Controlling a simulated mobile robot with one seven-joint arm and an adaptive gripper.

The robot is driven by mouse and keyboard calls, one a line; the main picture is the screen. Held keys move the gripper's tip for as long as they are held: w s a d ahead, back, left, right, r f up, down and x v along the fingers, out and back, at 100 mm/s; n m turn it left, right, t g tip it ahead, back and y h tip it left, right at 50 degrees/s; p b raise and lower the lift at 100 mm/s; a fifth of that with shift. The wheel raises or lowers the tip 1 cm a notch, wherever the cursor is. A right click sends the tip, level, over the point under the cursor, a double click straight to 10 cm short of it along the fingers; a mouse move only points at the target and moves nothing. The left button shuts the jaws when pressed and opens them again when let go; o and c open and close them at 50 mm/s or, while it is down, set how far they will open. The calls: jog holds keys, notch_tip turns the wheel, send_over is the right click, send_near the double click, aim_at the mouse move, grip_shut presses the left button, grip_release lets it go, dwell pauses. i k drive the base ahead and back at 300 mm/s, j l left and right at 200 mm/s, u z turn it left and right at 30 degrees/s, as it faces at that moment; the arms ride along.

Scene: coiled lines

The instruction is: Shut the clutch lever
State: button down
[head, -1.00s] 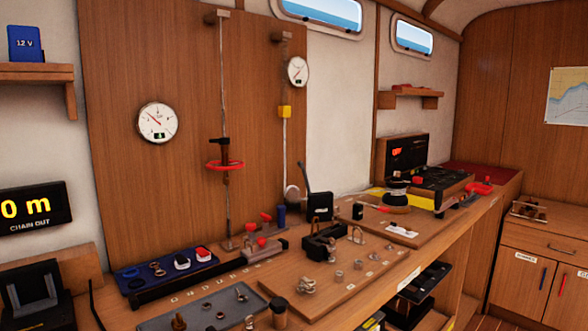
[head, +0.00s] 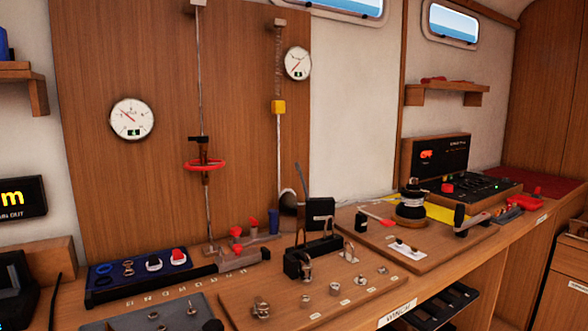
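A black clutch-like block (head: 312,258) sits on the wooden board at the middle of the bench. A thin dark lever (head: 300,192) stands nearly upright above it, tilted slightly left. I cannot tell for sure that this is the clutch lever. Several red-tipped levers (head: 237,232) stand on a grey base to its left, and another red lever (head: 375,217) lies near the black winch drum (head: 411,206). My gripper is not in view.
The wooden board (head: 235,293) carries several metal fittings. A blue tray (head: 118,285) with rings and switches lies left. A red ring (head: 205,165) hangs on a vertical line before the panel. A black box (head: 320,212) stands behind the block. Open shelves show below the bench front.

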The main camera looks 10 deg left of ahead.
aim_at(296, 164)
jog(key=l, duration=0.25)
jog(key=i+l+u, duration=0.1)
jog(key=i+l, duration=0.15)
jog(key=i, duration=0.9)
